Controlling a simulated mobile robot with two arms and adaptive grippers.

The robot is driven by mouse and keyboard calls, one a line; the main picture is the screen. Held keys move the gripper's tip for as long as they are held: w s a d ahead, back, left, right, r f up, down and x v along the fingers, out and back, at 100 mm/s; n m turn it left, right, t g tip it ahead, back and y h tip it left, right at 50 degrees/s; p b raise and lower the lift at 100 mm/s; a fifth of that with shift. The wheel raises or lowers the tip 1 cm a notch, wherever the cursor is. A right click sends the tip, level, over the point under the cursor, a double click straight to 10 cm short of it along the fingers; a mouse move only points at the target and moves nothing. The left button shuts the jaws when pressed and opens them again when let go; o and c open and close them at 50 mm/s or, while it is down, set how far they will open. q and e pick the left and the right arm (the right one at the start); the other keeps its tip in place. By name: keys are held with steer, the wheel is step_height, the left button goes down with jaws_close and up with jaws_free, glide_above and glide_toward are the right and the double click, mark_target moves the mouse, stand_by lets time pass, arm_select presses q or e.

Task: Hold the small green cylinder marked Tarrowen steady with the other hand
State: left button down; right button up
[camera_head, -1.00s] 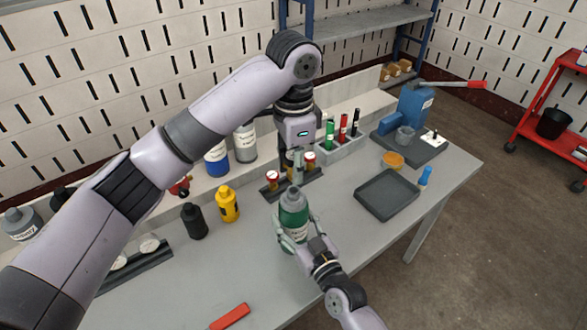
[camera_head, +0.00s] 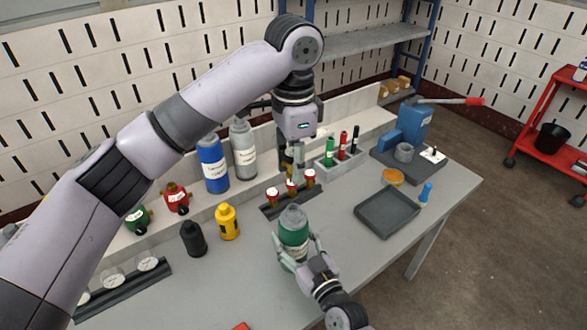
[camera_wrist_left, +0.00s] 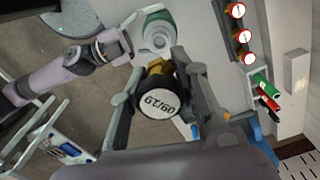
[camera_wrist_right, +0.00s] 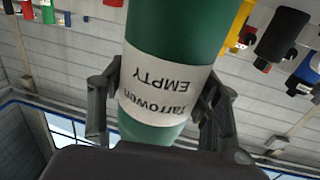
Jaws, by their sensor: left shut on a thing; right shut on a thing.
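The small green cylinder (camera_head: 293,240) with a grey top is near the bench's front. My right gripper (camera_head: 298,252) is around it, one finger on each side. In the right wrist view its white label reads Tarrowen, Empty (camera_wrist_right: 165,90), upside down, between my right fingers (camera_wrist_right: 158,100). I cannot tell whether its base touches the bench. My left gripper (camera_head: 296,165) is above and behind the cylinder.
A rack with three red-rimmed gauges (camera_head: 291,186) stands just behind the cylinder. An empty dark tray (camera_head: 387,213) lies to the right. A pen holder (camera_head: 343,160) and blue press (camera_head: 413,125) are farther back.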

arm_select(q)
steer(key=shift+r, duration=0.7)
arm_select(e)
steer(key=o, duration=1.4)
steer(key=shift+c, duration=0.2)
steer(key=shift+s, duration=0.1)
steer(key=v, duration=1.2)
arm_select(q)
steer(key=shift+r+p, duration=0.35)
steer(key=shift+p, duration=0.15)
step_height(320, 180, up, 4)
steer(key=p, duration=0.5)
steer(key=shift+r+p, duration=0.2)
steer(key=shift+p, duration=0.1)
steer(key=shift+f, duration=0.1)
arm_select(e)
step_height(320, 180, up, 6)
steer(key=shift+r, duration=0.1)
